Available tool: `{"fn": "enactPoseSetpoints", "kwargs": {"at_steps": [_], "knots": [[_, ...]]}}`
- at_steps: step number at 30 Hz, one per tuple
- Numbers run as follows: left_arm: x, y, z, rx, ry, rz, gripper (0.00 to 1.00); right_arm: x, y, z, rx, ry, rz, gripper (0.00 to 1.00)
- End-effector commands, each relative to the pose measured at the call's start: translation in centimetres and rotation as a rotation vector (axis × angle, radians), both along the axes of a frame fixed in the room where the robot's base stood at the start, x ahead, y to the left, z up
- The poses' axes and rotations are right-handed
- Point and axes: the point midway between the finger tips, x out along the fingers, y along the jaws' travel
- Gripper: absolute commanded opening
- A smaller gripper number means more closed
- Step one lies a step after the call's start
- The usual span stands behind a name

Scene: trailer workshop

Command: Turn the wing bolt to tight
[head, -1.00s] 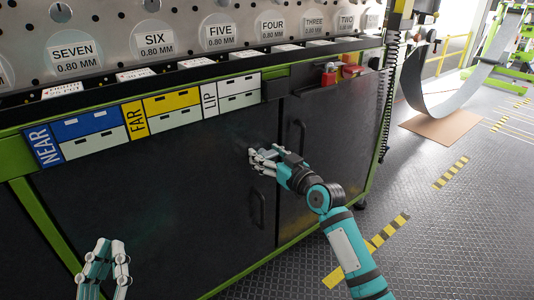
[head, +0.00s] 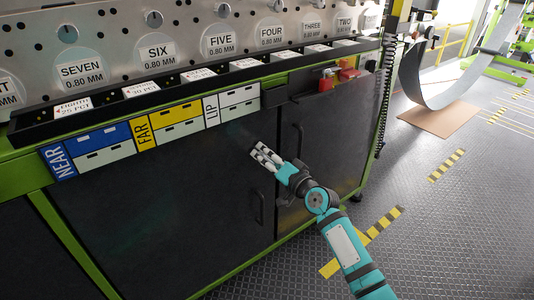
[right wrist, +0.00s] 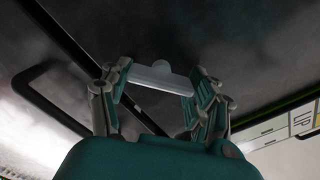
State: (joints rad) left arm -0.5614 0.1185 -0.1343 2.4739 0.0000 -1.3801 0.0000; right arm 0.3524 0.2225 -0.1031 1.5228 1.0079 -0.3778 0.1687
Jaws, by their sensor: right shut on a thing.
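My right gripper (head: 262,155) is in front of the dark cabinet doors in the head view, pointing up and left. In the right wrist view its fingers (right wrist: 160,92) are shut on a pale grey flat piece (right wrist: 158,79) with a rounded bump on its upper edge. The piece spans the gap between the fingertips. I cannot tell whether it is the wing bolt, and no other wing bolt can be made out. My left gripper is out of view.
The dark cabinet (head: 160,205) has upright handles close to my right gripper. Above it are blue, yellow and grey label plates (head: 170,122), a narrow black tray (head: 105,104) and a panel of numbered dials (head: 68,33). Open patterned floor (head: 440,230) lies to the right.

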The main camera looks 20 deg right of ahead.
Motion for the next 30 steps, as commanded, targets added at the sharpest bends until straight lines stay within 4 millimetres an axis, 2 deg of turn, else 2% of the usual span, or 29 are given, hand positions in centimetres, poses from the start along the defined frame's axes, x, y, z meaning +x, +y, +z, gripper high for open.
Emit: {"fn": "enactPoseSetpoints", "kwargs": {"at_steps": [6,18,30], "knots": [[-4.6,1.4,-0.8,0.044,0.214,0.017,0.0,0.0,-0.1,0.1,0.197,0.071,-0.002,0.29],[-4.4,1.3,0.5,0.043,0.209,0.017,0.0,0.0,-0.2,-0.1,0.501,0.182,-0.002,0.29],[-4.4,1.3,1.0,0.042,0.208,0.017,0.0,0.1,-0.2,-0.3,0.645,0.234,-0.003,0.29]]}}
